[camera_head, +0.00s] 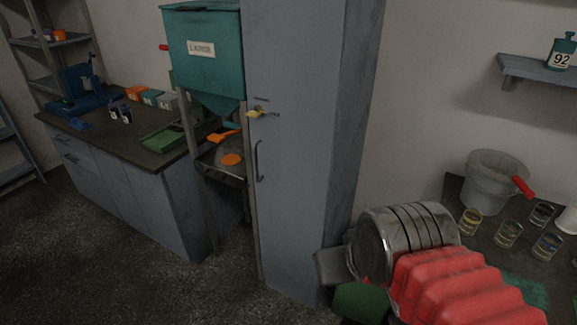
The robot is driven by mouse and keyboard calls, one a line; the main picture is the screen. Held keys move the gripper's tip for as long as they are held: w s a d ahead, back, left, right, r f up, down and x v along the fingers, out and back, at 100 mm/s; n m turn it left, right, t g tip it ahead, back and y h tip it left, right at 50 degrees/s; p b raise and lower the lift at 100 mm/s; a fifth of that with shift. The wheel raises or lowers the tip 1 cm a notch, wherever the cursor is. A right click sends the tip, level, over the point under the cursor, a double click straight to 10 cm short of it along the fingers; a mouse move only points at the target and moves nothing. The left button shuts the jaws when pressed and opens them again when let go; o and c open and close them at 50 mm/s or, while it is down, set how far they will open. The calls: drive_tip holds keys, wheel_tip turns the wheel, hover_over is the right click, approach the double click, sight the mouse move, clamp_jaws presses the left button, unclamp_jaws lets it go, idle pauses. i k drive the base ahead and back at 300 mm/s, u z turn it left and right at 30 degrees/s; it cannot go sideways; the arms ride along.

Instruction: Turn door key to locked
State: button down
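The tall blue-grey cabinet door (290,200) stands in the middle of the view and looks closed. A small key with a yellowish head (257,113) sits at the lock on the upper left part of the door; its exact turn is too small to tell. A vertical handle (258,161) is below it. My arm shows at the lower right, with red ribbed and metal ringed parts. What looks like my gripper (333,267) is a grey block at its end, in front of the door's lower right, well below and right of the key. Its fingers cannot be made out.
A teal hopper (203,48) on a metal stand (209,205) is left of the cabinet, with an orange scoop (223,136) beneath. A workbench (110,145) stands further left. A bucket (493,180) and several cans are on the right table. Floor at the left front is clear.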

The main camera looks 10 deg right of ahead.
sight(257, 113)
drive_tip(key=u, duration=1.2)
drive_tip(key=i, duration=0.9)
drive_tip(key=u, duration=1.15)
